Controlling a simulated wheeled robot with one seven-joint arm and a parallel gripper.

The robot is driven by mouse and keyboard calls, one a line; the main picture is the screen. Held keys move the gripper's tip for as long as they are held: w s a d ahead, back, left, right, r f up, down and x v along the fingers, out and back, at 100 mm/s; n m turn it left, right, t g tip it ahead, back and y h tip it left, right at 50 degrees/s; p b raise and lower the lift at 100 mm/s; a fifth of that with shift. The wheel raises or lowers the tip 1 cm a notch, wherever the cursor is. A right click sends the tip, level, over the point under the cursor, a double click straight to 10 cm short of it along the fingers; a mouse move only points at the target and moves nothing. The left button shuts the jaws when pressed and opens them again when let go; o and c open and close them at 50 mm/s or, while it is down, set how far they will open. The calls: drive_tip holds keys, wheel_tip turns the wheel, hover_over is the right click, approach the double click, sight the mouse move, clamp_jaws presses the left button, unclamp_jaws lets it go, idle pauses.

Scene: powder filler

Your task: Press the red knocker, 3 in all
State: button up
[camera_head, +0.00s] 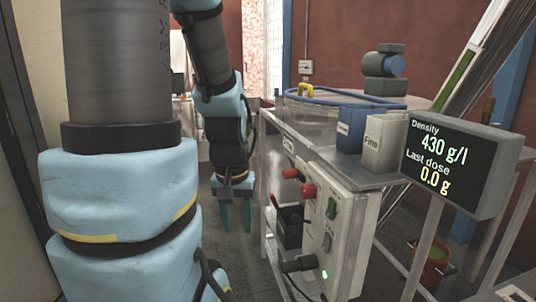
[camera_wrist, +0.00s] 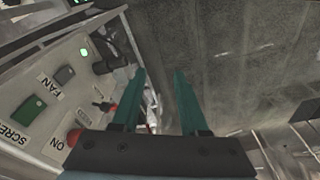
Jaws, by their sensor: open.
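I cannot tell for sure which is the red knocker.
A black bin (camera_head: 289,232) hangs beside the box. A display (camera_head: 455,166) reads 430 g/l and last dose 0.0 g. Blue and white containers (camera_head: 385,140) stand on the shelf. Floor below my gripper looks clear.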

clamp_jaws()
idle(1.0)
